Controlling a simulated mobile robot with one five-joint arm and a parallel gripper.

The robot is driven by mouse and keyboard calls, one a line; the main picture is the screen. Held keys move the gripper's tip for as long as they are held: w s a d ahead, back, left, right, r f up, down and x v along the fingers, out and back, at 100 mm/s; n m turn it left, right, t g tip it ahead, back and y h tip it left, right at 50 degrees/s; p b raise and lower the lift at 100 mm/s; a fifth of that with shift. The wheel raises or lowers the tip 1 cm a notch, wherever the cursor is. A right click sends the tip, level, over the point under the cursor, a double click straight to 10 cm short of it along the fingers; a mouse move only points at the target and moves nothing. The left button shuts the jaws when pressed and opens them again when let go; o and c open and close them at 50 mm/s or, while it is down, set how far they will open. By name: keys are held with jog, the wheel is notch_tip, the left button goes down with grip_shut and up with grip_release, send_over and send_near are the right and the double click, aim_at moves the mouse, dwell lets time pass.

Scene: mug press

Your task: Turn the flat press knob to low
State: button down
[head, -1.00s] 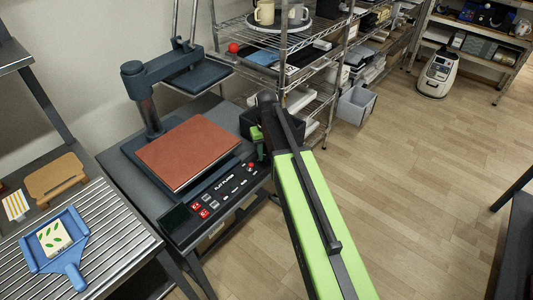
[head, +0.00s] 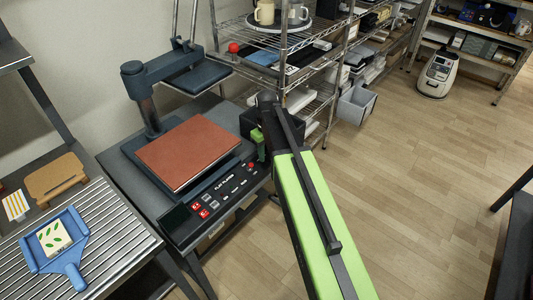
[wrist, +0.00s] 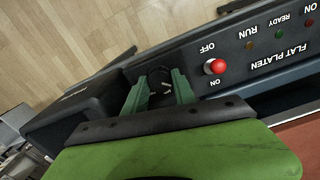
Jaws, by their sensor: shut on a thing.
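The flat press (head: 187,152) stands on a dark table, with a reddish-brown pad on its lower plate and a control panel (head: 220,192) along its front. In the wrist view, the black knob (wrist: 162,86) with a pale pointer mark sits at the panel's end, beside the red on/off button (wrist: 215,67). My gripper (wrist: 160,90) has its green fingers on either side of the knob and is shut on it. In the head view my gripper (head: 259,146) is at the panel's right end and hides the knob. The labels around the knob are not readable.
A wire shelf (head: 285,55) with mugs and trays stands just behind my arm. A slatted table (head: 90,250) with a blue dustpan-like tray (head: 57,240) is at the left. The wooden floor (head: 420,180) at the right is clear.

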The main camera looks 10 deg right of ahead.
aim_at(266, 155)
jog(key=c, duration=1)
grip_release()
jog(key=shift+r, duration=0.1)
notch_tip(266, 155, up, 17)
jog(key=p, duration=1.7)
jog(key=s+m, duration=0.1)
jog(key=s, duration=0.4)
jog(key=s+a+m, duration=0.1)
jog(key=s+m, duration=0.1)
jog(key=s, duration=0.2)
jog(key=s+m, duration=0.2)
jog(key=s, duration=0.3)
jog(key=shift+s+a, duration=0.2)
jog(key=shift+s, duration=0.1)
